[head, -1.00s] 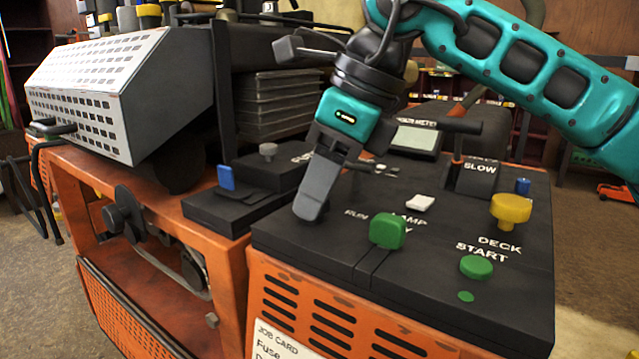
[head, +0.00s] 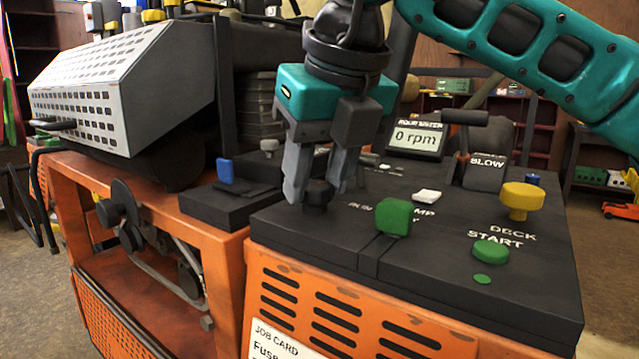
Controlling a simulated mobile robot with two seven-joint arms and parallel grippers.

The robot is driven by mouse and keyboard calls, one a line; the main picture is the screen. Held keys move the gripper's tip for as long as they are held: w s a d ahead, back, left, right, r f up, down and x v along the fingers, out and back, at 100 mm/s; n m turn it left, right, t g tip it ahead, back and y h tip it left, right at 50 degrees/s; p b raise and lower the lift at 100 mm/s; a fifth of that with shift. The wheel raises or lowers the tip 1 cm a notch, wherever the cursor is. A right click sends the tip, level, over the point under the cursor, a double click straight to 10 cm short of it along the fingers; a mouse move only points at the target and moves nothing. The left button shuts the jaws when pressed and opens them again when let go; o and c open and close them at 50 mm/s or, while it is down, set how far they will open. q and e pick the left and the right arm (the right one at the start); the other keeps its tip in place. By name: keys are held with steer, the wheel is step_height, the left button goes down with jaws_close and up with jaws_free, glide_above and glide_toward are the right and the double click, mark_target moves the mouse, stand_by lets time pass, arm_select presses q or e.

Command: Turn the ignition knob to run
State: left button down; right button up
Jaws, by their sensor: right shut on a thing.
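The ignition knob (head: 317,197) is a small dark round knob on the left part of the black control panel (head: 330,235). My right gripper (head: 318,195) reaches down from above with its grey fingers on either side of the knob and is shut on it. The fingers hide part of the knob, and I cannot tell which way it points. The white RUN lettering beside it is partly covered. The hour meter (head: 415,138) behind reads 0 rpm. My left gripper is not in view.
The panel also carries a green rocker (head: 393,217), a white switch (head: 427,196), a yellow knob (head: 521,199), a green start button (head: 490,250) and a throttle lever (head: 464,118). A blue switch (head: 225,171) and a perforated grey cover (head: 110,95) stand to the left.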

steer(key=shift+m+h+b, duration=0.35)
steer(key=shift+m+h, duration=0.05)
steer(key=shift+m, duration=0.8)
steer(key=o, duration=1)
steer(key=shift+o, duration=0.2)
steer(key=shift+r, duration=0.1)
steer(key=p+v, duration=0.2)
steer(key=v, duration=1)
steer(key=shift+s+r, duration=0.3)
steer(key=shift+s, duration=0.1)
steer(key=shift+a, duration=0.15)
